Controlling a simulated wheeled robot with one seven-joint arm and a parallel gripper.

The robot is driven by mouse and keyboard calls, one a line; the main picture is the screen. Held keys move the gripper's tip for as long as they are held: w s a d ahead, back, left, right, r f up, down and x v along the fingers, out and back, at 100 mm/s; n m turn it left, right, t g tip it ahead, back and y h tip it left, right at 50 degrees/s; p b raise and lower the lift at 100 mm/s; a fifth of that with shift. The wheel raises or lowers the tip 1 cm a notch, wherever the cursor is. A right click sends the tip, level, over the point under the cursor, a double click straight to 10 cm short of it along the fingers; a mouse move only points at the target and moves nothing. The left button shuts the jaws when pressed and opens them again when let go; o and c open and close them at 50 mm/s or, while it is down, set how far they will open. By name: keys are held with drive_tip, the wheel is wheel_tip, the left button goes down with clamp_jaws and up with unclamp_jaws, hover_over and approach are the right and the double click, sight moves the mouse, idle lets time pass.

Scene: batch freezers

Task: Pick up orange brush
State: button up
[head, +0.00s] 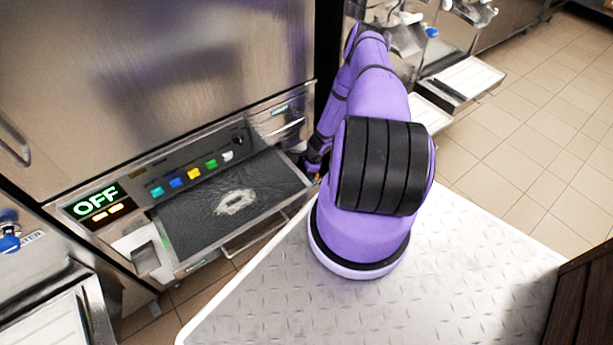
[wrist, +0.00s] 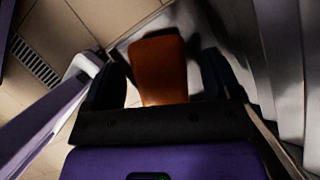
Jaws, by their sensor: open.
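The orange brush (wrist: 160,62) shows in the wrist view as a flat orange piece with a rounded far end. It lies between the two dark fingers of my gripper (wrist: 161,72), with a gap visible on each side. My gripper is open and not closed on it. The near end of the brush is hidden behind the dark gripper body. In the head view my gripper (head: 313,162) is low beside the right end of the freezer front, mostly hidden by my purple arm. The brush cannot be made out clearly there.
A steel batch freezer (head: 150,70) with an OFF display (head: 96,201) and coloured buttons stands at left. A dark tray (head: 235,203) juts from its front. A floor drain (wrist: 36,62) and tiles show in the wrist view. Open tiled floor (head: 540,130) lies at right.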

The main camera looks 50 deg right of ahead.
drive_tip(key=shift+f, duration=0.2)
drive_tip(key=c, duration=1.1)
drive_tip(key=shift+r, duration=0.2)
drive_tip(key=shift+r, duration=0.6)
wheel_tip(320, 180, up, 2)
drive_tip(key=shift+r, duration=0.15)
drive_tip(key=s+d, duration=0.4)
drive_tip(key=s, duration=0.4)
drive_tip(key=s+d, duration=0.4)
drive_tip(key=s, duration=0.3)
drive_tip(key=shift+s+d, duration=0.35)
